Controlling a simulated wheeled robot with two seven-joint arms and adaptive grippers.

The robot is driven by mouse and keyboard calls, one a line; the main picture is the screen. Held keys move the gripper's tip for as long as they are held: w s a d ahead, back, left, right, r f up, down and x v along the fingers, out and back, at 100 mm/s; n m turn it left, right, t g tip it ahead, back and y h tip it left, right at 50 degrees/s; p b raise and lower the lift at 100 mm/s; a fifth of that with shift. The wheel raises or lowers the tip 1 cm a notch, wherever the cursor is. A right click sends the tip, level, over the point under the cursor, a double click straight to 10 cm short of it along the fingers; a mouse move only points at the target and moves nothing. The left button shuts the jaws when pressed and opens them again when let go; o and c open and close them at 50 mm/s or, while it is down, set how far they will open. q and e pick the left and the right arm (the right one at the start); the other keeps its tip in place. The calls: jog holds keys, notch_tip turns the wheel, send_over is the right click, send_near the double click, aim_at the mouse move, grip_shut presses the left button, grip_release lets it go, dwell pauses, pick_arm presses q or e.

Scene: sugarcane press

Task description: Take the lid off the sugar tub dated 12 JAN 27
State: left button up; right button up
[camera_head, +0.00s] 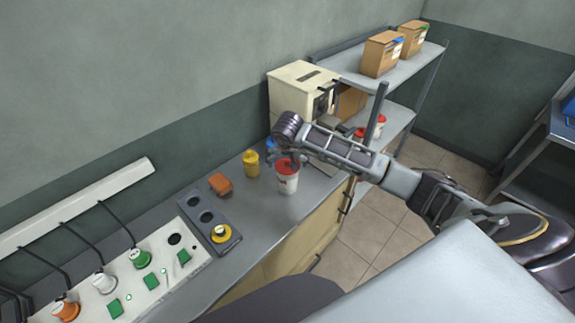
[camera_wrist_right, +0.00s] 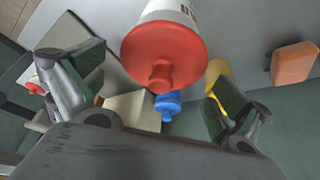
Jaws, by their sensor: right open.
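A white tub (camera_head: 288,184) with a red knobbed lid (camera_head: 286,165) stands on the grey counter. In the right wrist view its red lid (camera_wrist_right: 162,55) is large, with the white tub wall (camera_wrist_right: 172,12) beyond it. The label is too small to read, so I cannot tell its date. My right gripper (camera_head: 286,152) is over this tub. In the right wrist view the right gripper (camera_wrist_right: 152,78) is open, with one finger on either side of the lid and apart from it. The lid is on the tub. My left gripper is out of view.
A yellow container (camera_head: 251,166) and a blue-lidded one (camera_head: 271,144) stand close behind. An orange object (camera_head: 220,184) lies left, near a grey holder (camera_head: 208,218). A cream machine (camera_head: 298,90) stands behind. The shelf holds boxes (camera_head: 380,54) and more red-lidded tubs (camera_head: 379,124).

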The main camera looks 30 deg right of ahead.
jog(key=c, duration=0.9)
jog(key=shift+r, duration=0.1)
jog(key=shift+r+b, duration=0.9)
jog(key=shift+r, duration=4)
